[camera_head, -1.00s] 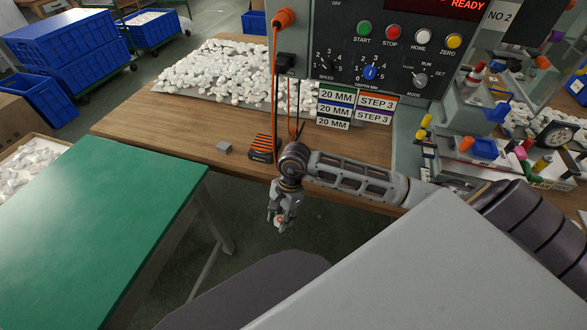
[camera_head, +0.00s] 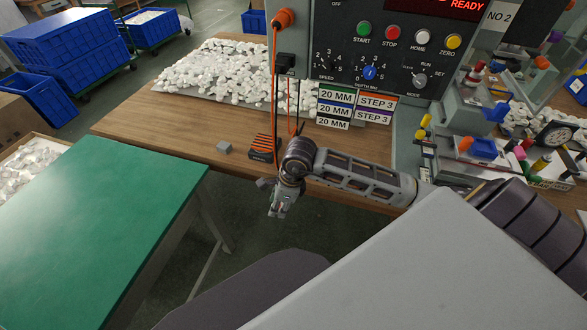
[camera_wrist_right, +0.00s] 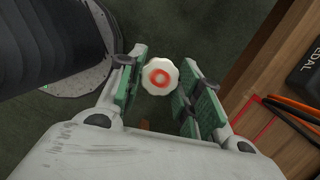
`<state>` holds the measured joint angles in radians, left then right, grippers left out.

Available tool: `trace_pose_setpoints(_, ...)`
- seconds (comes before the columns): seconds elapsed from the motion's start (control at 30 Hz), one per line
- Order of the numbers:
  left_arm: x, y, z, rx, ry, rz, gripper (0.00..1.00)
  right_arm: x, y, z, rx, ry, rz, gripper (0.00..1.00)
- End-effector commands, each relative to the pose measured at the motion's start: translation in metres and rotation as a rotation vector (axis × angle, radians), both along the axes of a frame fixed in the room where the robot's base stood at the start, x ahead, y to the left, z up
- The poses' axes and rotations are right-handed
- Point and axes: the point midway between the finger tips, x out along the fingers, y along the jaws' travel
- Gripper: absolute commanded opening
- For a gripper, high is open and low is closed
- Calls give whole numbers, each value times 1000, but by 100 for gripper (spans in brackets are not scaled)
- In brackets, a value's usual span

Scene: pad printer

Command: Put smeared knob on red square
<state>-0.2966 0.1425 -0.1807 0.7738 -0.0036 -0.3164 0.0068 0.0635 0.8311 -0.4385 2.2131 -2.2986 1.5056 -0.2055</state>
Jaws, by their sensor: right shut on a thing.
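The smeared knob (camera_wrist_right: 160,76) is white with a scalloped rim and a red ring-shaped smear on its face. It sits between the fingers of my right gripper (camera_wrist_right: 163,88), which is shut on it. In the head view my right gripper (camera_head: 279,207) hangs off the front edge of the wooden table, above the floor, and the knob cannot be made out there. A thin red outline (camera_wrist_right: 244,112), probably part of the red square, shows on the wood at the right of the wrist view. My left gripper is not in view.
The printer's control panel (camera_head: 385,50) stands behind. A green-topped table (camera_head: 90,220) is at left.

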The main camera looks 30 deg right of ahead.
Motion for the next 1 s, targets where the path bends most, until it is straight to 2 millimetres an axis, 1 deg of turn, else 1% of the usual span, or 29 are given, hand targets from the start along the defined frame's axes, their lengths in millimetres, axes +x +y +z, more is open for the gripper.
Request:
trace_pose_setpoints(0.3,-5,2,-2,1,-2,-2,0,8,-2,11,0,-1,-244,21)
trace_pose_setpoints(0.53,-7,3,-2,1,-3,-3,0,12,-3,18,1,-1,-389,21)
trace_pose_setpoints(0.7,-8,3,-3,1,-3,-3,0,14,-3,20,1,-1,-444,21)
trace_pose_setpoints(1.0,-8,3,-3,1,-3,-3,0,14,-3,20,0,0,-457,21)
